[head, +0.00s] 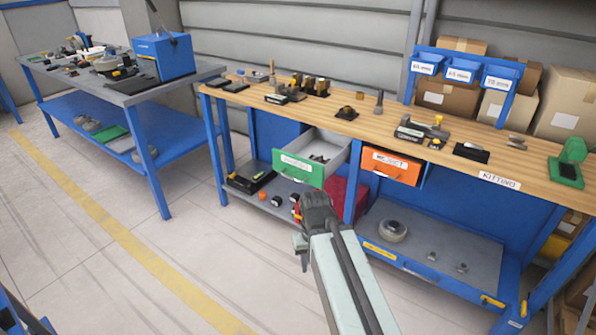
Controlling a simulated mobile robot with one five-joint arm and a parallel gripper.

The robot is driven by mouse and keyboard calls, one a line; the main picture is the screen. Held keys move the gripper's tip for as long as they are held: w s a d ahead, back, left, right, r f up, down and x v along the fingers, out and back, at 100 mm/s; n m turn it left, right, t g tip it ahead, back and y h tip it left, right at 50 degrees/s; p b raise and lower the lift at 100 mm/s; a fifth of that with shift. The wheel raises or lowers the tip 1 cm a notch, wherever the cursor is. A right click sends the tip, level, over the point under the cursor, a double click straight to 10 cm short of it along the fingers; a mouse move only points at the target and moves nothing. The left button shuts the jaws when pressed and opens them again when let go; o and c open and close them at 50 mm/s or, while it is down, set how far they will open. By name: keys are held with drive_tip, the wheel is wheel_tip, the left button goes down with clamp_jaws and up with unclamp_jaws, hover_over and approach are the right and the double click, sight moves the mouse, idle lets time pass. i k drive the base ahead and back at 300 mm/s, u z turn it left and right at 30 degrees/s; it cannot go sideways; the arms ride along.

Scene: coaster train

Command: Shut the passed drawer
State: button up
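The drawer with the green front (300,168) hangs under the wooden bench top and is pulled out. Its front has a white label too small to read surely; I take it for the passed drawer. Its grey inside shows, with small dark parts in it. To its right is a drawer with an orange front (391,166), which sticks out only a little. My gripper (301,246) is in front of and below the green front, apart from it as far as I can see. My own wrist and arm hide much of it, and its fingers are not clear.
The wooden bench (455,165) carries tools, parts and blue bins (460,70). A lower shelf (440,250) and a red box (345,197) sit beneath. A second blue table (135,95) stands at the left. The floor (110,270) in front is clear.

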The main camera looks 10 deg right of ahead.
sight(293, 162)
drive_tip(key=z, duration=0.1)
drive_tip(key=i, duration=0.5)
drive_tip(key=u, duration=1.85)
drive_tip(key=k, duration=0.65)
drive_tip(key=u, duration=0.2)
drive_tip(key=i, duration=0.95)
